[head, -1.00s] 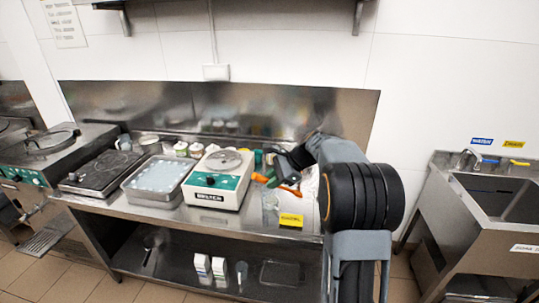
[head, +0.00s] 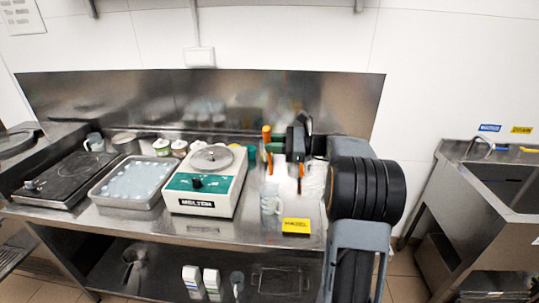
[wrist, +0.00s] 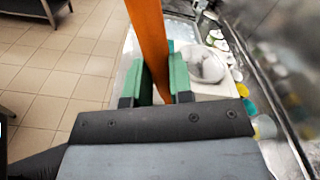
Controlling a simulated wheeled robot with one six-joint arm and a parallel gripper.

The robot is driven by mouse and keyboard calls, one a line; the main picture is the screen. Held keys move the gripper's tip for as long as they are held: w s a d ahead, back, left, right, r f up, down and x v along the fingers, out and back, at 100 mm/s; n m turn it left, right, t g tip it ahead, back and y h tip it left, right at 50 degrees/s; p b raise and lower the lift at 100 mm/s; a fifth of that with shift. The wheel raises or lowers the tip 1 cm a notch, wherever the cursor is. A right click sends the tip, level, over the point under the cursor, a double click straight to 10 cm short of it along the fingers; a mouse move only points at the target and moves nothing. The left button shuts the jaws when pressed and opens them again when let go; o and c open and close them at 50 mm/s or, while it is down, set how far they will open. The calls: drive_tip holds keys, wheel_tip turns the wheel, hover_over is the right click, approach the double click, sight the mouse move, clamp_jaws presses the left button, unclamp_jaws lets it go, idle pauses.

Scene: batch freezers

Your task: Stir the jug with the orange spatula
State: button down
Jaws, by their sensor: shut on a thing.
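My gripper (head: 270,148) has green fingers shut on the orange spatula (head: 267,134). In the wrist view the spatula (wrist: 148,35) runs between the two green fingers (wrist: 158,78). In the head view the spatula is roughly upright, with orange showing above and below the fingers. A clear jug (head: 270,202) stands on the steel bench below the gripper, near the front edge. I cannot tell whether the spatula's lower end is inside the jug or above it. The jug's contents are too small to make out.
A scale-like machine (head: 208,185) stands left of the jug, with a tray (head: 105,200) and a dark hotplate (head: 60,178) farther left. Small tubs (head: 162,147) line the back. A sink (head: 500,185) is at the far right.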

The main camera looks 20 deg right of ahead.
drive_tip(key=s+a+f+b, duration=0.2)
drive_tip(key=s+f+b, duration=0.1)
drive_tip(key=f+b, duration=0.45)
drive_tip(key=w+d+f+b, duration=0.1)
drive_tip(key=w+f+b, duration=0.2)
drive_tip(key=f, duration=0.5)
drive_tip(key=shift+d, duration=0.4)
idle(0.5)
drive_tip(key=shift+w+f, duration=0.1)
drive_tip(key=shift+w, duration=0.05)
idle(0.5)
